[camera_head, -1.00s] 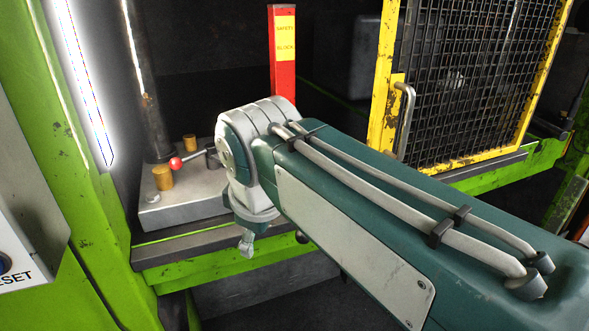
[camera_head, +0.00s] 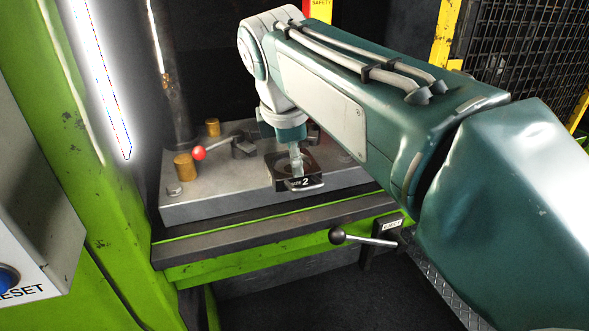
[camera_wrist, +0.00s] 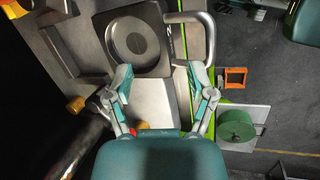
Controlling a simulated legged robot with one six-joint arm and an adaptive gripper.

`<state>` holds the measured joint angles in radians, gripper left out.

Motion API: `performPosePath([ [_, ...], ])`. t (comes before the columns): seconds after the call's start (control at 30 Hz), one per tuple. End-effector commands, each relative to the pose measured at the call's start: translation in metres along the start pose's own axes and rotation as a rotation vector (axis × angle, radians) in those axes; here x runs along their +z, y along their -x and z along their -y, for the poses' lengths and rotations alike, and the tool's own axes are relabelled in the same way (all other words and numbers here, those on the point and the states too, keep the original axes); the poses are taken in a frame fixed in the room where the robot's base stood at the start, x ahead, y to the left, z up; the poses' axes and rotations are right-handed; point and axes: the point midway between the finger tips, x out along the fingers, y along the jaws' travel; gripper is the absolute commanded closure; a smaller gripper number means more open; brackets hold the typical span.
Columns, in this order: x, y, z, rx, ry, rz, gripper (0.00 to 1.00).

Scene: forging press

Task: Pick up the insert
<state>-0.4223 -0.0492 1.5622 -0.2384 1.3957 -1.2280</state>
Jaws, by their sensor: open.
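The insert (camera_head: 283,183) is a dark square block marked "2" with a handle bar at its front. It lies on the grey press bed plate (camera_head: 225,198). In the wrist view the insert (camera_wrist: 103,28) shows a round dished recess, and its metal handle (camera_wrist: 211,35) loops out to the right. My gripper (camera_wrist: 162,82) is open and empty, its fingers spread just below the insert in that view. In the head view my gripper (camera_head: 296,160) points down over the insert and partly hides it. I cannot tell whether it touches.
A clamp lever with a red knob (camera_head: 199,153) and brass posts (camera_head: 185,166) stand left of the insert. A dark column (camera_head: 175,80) rises behind. A black-knobbed eject lever (camera_head: 337,235) sticks out below the bed's front edge.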

Motion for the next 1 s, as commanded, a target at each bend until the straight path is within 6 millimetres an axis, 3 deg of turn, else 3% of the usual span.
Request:
performPosePath([
  [0.4, -0.001, -0.051, -0.003, -0.002, -0.002, 0.001, 0.29],
  [0.7, -0.002, -0.058, -0.003, 0.001, -0.002, -0.001, 0.29],
  [0.73, -0.002, -0.058, -0.003, 0.001, -0.002, -0.001, 0.34],
  [0.87, -0.002, -0.058, -0.003, 0.001, -0.002, -0.001, 0.92],
  [0.9, -0.002, -0.058, -0.003, 0.001, -0.002, -0.001, 1.00],
  [1.0, -0.002, -0.058, -0.003, 0.000, -0.002, 0.000, 1.00],
])
